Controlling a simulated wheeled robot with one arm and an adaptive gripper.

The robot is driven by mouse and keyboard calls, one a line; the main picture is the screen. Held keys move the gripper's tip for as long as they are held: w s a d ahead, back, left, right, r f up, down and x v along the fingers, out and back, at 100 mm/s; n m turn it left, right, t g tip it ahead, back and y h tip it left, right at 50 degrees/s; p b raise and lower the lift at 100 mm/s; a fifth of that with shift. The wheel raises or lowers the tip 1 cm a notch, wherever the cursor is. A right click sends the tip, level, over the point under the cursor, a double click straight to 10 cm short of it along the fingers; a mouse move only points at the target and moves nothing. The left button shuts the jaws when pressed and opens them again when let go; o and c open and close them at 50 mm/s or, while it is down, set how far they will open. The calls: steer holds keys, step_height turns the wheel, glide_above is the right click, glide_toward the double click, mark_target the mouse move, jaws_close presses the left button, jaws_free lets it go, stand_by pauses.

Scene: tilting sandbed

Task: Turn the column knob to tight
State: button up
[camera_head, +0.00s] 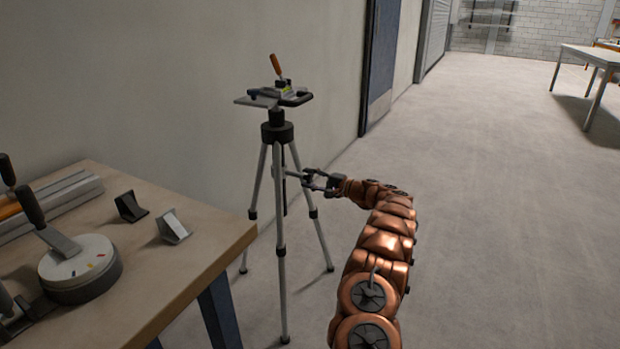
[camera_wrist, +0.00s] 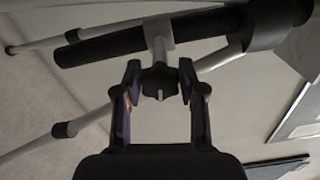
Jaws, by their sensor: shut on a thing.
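A tripod (camera_head: 279,200) stands on the floor beside the wooden table, with a plate (camera_head: 275,98) on its top. My copper arm reaches to it from the right. My gripper (camera_head: 305,176) is at the tripod's column, below its head. In the wrist view my gripper (camera_wrist: 158,72) has its two fingers on either side of the dark column knob (camera_wrist: 160,82), shut on it. The knob sits on a light stem beside the black column (camera_wrist: 115,44). Any mark on the knob for tight or loose cannot be made out.
The wooden table (camera_head: 215,228) at left holds a round grey device (camera_head: 80,268) with a lever and two small angled blocks (camera_head: 172,228). A wall is behind the tripod. The floor (camera_head: 480,230) at right is clear.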

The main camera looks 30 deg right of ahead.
stand_by(0.4)
steer(key=o, duration=1.2)
steer(key=shift+c, duration=0.2)
steer(key=v, duration=1.2)
